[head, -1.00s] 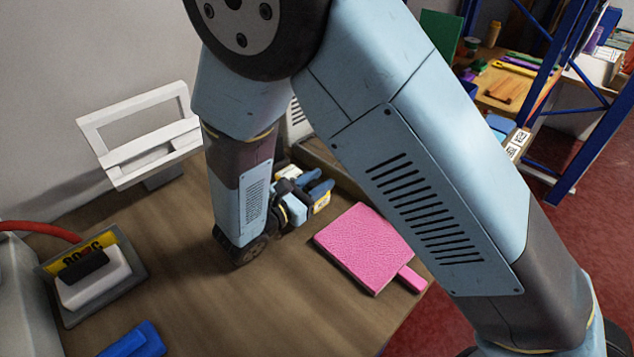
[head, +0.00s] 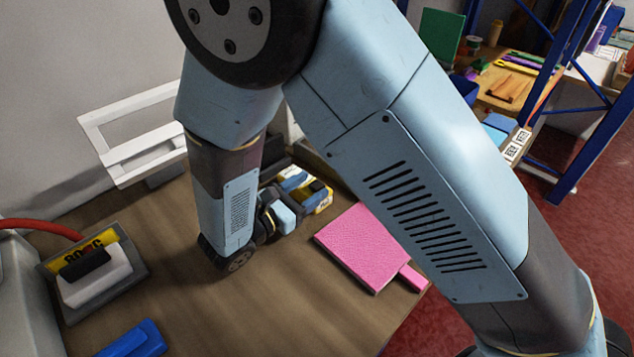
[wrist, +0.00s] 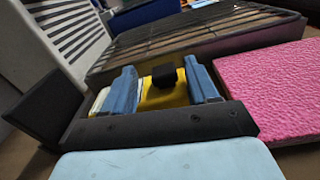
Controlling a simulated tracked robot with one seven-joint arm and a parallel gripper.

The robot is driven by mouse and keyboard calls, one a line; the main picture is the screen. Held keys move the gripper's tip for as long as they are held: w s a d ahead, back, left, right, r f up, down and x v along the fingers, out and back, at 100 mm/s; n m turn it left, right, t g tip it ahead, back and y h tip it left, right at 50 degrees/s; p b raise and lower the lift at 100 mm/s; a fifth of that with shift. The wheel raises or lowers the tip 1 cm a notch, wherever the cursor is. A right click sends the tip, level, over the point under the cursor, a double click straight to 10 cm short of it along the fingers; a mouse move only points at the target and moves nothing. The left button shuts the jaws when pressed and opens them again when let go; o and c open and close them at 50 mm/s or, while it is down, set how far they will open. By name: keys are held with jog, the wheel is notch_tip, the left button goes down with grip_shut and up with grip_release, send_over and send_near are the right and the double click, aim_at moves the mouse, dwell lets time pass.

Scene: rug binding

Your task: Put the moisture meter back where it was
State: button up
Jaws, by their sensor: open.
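A yellow object with a black block, apparently the moisture meter, lies between my fingers in the wrist view (wrist: 180,96). In the head view its yellow end with a pale label (head: 322,203) shows beside my gripper (head: 300,186), on the brown table. My gripper (wrist: 162,84) is open, with one blue finger on each side of the yellow body. I cannot tell whether either finger touches it. The near part of the meter is hidden behind the gripper's dark palm bar.
A pink pad (head: 362,245) with a tab lies close on the right. A grey slatted tray (wrist: 190,38) stands just behind the meter. Bare tabletop lies between.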

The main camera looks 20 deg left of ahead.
jog(key=v, duration=0.8)
jog(key=shift+s+a, duration=0.2)
jog(key=shift+s, duration=0.1)
jog(key=w+d+r+m+g+h, duration=0.1)
jog(key=w+d+r+m+g, duration=0.3)
jog(key=d, duration=0.4)
jog(key=w+d+r+m+g, duration=0.4)
jog(key=d+r+m, duration=0.1)
jog(key=d, duration=0.3)
jog(key=w+d+r+m+g+h, duration=0.1)
jog(key=w+d+r+m+g, duration=0.35)
jog(key=d, duration=0.35)
jog(key=s+d+r+m+y, duration=0.3)
jog(key=d+m, duration=0.2)
jog(key=d, duration=0.2)
jog(key=s+d+r+m+t+y, duration=0.1)
jog(key=s+d+r+m+y, duration=0.2)
jog(key=d, duration=0.4)
jog(key=s+d+r+m+t+y, duration=0.1)
jog(key=s+d+r+m+y, duration=0.2)
jog(key=d+m, duration=0.4)
jog(key=shift+s+d+r+m+y, duration=0.2)
jog(key=shift+d+r+m+y, duration=0.3)
jog(key=shift+r, duration=0.75)
jog(key=shift+a, duration=0.2)
